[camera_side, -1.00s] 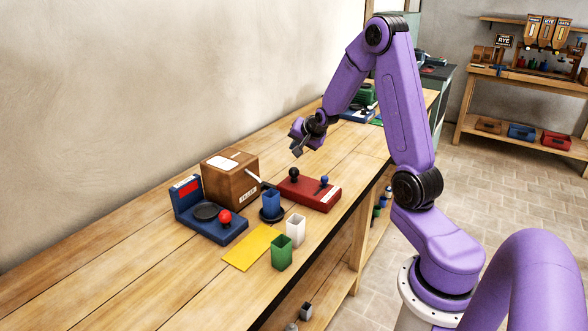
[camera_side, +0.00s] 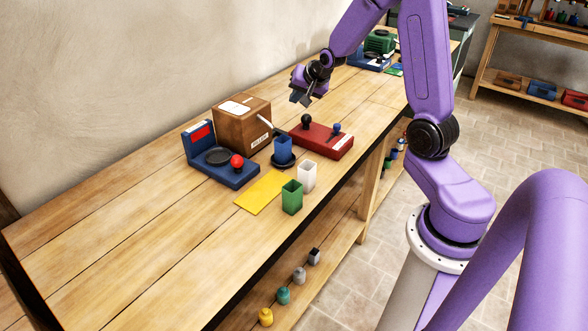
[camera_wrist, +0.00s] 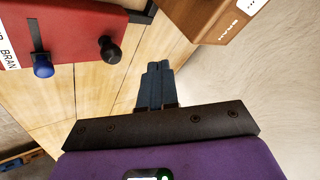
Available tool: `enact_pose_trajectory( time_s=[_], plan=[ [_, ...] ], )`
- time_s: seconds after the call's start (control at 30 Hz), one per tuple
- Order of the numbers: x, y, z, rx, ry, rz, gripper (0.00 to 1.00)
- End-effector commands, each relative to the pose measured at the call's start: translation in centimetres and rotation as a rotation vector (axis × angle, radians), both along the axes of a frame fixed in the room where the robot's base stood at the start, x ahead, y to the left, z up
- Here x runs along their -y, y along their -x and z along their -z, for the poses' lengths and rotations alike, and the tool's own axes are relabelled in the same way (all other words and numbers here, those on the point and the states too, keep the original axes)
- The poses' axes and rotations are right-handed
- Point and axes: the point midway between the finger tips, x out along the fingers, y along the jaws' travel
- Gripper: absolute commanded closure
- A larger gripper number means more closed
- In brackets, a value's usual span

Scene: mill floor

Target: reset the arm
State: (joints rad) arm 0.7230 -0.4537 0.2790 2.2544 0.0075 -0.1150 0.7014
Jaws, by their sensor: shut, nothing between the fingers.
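My gripper (camera_side: 303,100) hangs in the air over the workbench (camera_side: 110,240), at the end of my purple arm. It is above and behind the red block with the black and blue knobs (camera_side: 322,141), touching nothing. In the wrist view its two dark fingers (camera_wrist: 157,66) are together with nothing between them. The red block (camera_wrist: 85,25) is at the upper left there, and the brown wooden box (camera_wrist: 205,14) is at the upper right.
A blue scale-like device (camera_side: 218,170) with a red knob stands left of the brown box. Small weights (camera_side: 283,295) sit on the lower shelf. The bench's near left is bare.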

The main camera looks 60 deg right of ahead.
Motion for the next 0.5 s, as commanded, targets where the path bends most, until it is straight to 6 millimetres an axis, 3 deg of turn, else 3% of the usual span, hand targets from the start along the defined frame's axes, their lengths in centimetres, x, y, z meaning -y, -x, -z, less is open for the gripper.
enact_pose_trajectory(
  time_s=[0.03, 0.2, 0.37, 0.5],
  plan=[
    [-2.6, 0.2, -0.3, -0.027, 0.012, -0.084, 1.00],
    [-10.4, 2.6, -0.7, -0.136, 0.062, -0.368, 1.00],
    [-16.7, 6.5, -1.1, -0.229, 0.123, -0.638, 1.00],
    [-21.0, 10.8, -1.5, -0.305, 0.185, -0.876, 1.00]
  ],
)
